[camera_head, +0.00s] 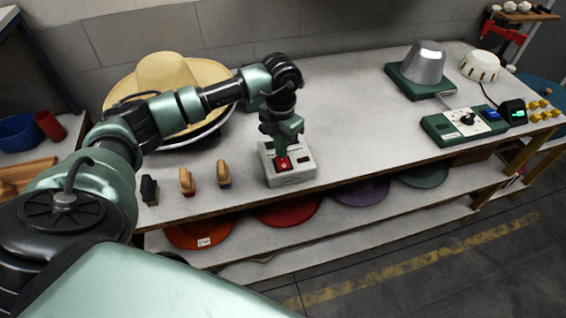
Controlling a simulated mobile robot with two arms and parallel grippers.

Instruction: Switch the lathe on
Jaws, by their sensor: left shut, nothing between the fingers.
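The gripper hides the back part of the box. No thing in view is clearly a lathe. My right gripper is not in view.
A straw hat (165,75) lies behind my left arm. Several small brushes, one of them tan (187,181), stand left of the box. A green control unit (463,125) and a metal hat block (424,64) are on the right. The bench (360,110) between is clear.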

